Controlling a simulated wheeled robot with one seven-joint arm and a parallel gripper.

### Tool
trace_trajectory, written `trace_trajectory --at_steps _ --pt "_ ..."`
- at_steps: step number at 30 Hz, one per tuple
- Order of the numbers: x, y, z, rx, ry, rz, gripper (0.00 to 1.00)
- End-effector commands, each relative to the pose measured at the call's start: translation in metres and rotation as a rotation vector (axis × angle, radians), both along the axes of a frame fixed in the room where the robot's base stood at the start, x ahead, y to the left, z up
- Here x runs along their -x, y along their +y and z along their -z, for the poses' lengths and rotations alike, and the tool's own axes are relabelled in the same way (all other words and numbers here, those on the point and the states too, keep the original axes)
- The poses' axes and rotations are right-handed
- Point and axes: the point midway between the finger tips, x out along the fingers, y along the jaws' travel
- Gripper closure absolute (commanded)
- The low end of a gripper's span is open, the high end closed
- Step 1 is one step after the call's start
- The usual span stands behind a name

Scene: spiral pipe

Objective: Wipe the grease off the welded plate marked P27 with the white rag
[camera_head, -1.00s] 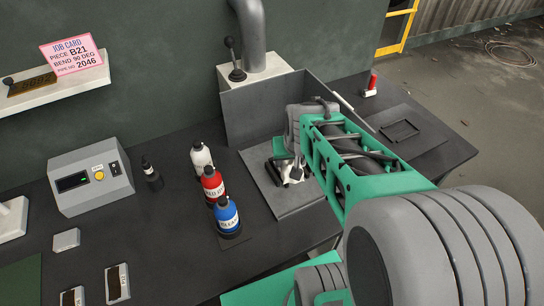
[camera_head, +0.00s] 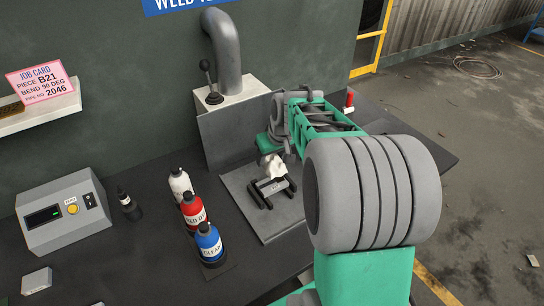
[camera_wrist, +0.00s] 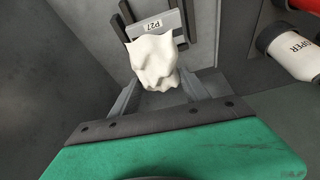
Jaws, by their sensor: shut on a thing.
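The white rag (camera_head: 270,168) is bunched in my gripper (camera_head: 267,150), which points down over the open metal booth. In the wrist view the rag (camera_wrist: 155,62) sits between the two grey fingers. The grey plate (camera_head: 270,186) rests in a black holder on the booth floor, just beyond the rag. In the wrist view the plate (camera_wrist: 157,24) shows its P27 label. The rag covers part of the plate's near side there. I cannot tell whether the rag touches it, and no grease can be made out.
White (camera_head: 180,184), red (camera_head: 194,210) and blue (camera_head: 209,243) bottles stand left of the booth floor (camera_head: 280,222). The booth's back wall (camera_head: 225,137) rises behind the gripper. A grey control box (camera_head: 62,211) and a dark small bottle (camera_head: 130,204) stand farther left.

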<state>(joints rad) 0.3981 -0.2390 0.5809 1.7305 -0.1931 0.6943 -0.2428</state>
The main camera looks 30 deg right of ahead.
Motion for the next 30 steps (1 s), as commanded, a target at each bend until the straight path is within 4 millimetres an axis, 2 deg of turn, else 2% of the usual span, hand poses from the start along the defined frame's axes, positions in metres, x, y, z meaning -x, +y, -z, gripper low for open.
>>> trace_trajectory --at_steps 1,16,18,19,20,30 --pt "0.0 0.0 0.008 0.0 0.0 0.001 0.84" --pt "0.001 -0.004 0.054 0.0 0.001 0.008 0.84" --pt "0.002 -0.004 0.067 -0.002 0.004 0.009 0.84" --pt "0.001 -0.007 0.059 0.001 -0.001 0.009 0.84" --pt "0.001 -0.009 0.059 0.0 0.001 0.009 0.9" --pt "-0.001 -0.034 0.064 -0.001 0.002 -0.003 0.9"
